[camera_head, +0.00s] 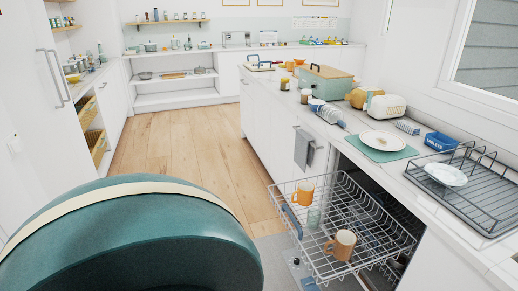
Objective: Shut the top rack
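The top rack (337,205) is a white wire basket. It is pulled well out of the dishwasher opening under the right counter and stands out over the floor. An orange mug (304,193), a tan mug (341,245) and a greenish glass (313,218) are in it. A lower part of the dishwasher, with the open door, shows partly beneath the rack (297,262). Neither of my grippers is in view.
A large teal rounded shape with a cream band (125,235) fills the lower left close to the camera; I cannot tell what it is. A dish rack (487,207) and a plate on a green mat (375,153) are on the counter. The wooden floor (185,145) is clear ahead.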

